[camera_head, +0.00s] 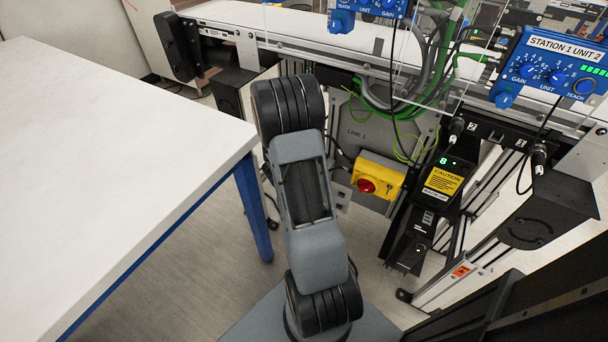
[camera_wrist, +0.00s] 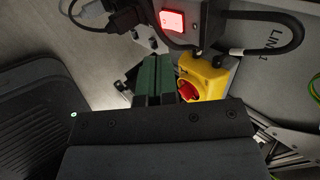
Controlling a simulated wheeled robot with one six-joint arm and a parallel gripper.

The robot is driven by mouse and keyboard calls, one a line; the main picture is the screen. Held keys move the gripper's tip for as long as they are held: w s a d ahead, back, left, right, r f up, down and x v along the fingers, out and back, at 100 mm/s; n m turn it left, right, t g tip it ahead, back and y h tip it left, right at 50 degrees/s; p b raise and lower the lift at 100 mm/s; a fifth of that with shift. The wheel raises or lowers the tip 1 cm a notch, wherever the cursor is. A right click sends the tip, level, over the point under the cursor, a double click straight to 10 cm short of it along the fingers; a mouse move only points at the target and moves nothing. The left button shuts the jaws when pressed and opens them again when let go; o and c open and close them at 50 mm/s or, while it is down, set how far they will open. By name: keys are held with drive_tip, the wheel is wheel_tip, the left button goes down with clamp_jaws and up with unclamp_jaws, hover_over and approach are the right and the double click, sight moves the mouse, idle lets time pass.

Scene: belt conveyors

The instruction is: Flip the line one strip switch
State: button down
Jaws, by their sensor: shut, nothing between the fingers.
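A strip switch (camera_wrist: 172,20) glows red on a dark power strip (camera_wrist: 197,22) at the top of the wrist view. The strip is fixed by the grey panel marked LINE 1 (camera_wrist: 275,50), which also shows in the head view (camera_head: 362,122). My gripper (camera_wrist: 157,62) shows as two green fingers shut together and empty. Its tips point toward the strip and appear just below the lit switch in the picture, apart from it. In the head view my arm hides the gripper and the switch.
A yellow box with a red knob (camera_wrist: 203,80) sits close to the right of my fingers; it also shows in the head view (camera_head: 378,180). A black plug and cables (camera_wrist: 120,15) lie left of the switch. A white table (camera_head: 110,140) stands at left.

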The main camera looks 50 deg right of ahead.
drive_tip(key=b+x, duration=0.2)
drive_tip(key=x, duration=0.6)
drive_tip(key=shift+d+f, duration=0.2)
drive_tip(key=shift+f, duration=0.1)
drive_tip(key=shift+d+f+b, duration=0.15)
drive_tip(key=shift+b, duration=0.35)
drive_tip(key=shift+w+b, duration=0.1)
drive_tip(key=shift+b, duration=0.25)
drive_tip(key=shift+w, duration=0.1)
drive_tip(key=shift+r, duration=0.2)
drive_tip(key=shift+r+p, duration=0.8)
drive_tip(key=shift+p, duration=0.1)
